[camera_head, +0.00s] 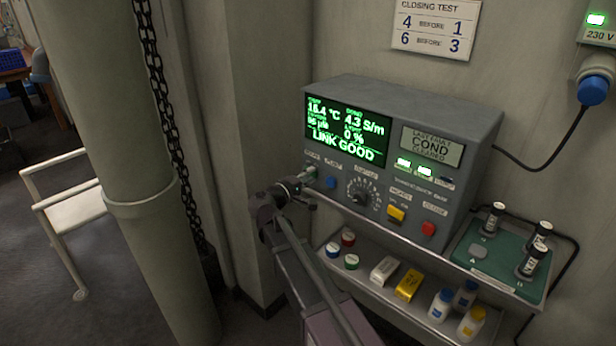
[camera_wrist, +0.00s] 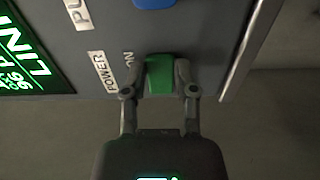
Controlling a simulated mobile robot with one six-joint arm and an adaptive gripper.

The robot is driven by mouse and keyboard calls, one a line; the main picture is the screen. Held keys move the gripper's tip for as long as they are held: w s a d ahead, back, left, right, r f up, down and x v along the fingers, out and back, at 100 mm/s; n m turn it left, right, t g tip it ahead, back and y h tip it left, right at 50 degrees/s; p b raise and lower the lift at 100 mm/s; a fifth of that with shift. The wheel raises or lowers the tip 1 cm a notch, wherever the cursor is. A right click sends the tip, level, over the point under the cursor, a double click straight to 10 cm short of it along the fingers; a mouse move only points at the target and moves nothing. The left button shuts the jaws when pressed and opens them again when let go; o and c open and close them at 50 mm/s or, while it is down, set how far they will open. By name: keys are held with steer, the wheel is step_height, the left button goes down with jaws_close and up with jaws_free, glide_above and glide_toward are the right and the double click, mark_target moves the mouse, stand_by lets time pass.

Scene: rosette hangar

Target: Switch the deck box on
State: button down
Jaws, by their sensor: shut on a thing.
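The deck box (camera_head: 455,150) is a grey instrument on a shelf against the wall. Its screen (camera_head: 345,132) is lit green and reads "LINK GOOD", with readings above. The green power switch (camera_wrist: 159,72) is at the box's lower left corner, beside the labels "POWER" and "ON" in the wrist view. My gripper (camera_wrist: 160,90) is shut on this green switch, one finger on each side. In the head view my gripper (camera_head: 297,188) is at the box's left front corner and partly hides the switch.
A blue button (camera_head: 331,182), a dial (camera_head: 363,192), a yellow switch (camera_head: 396,214) and a red button (camera_head: 428,229) lie to the right. A lower shelf holds jars and bottles (camera_head: 441,305). A pipe (camera_head: 150,170) and a chain (camera_head: 165,100) stand left.

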steer(key=shift+d+n+t+y, duration=0.25)
steer(key=shift+n+t+y, duration=0.6)
steer(key=shift+y, duration=0.25)
steer(key=shift+c, duration=2)
jaws_free()
steer(key=v, duration=1.2)
steer(key=shift+r, duration=0.1)
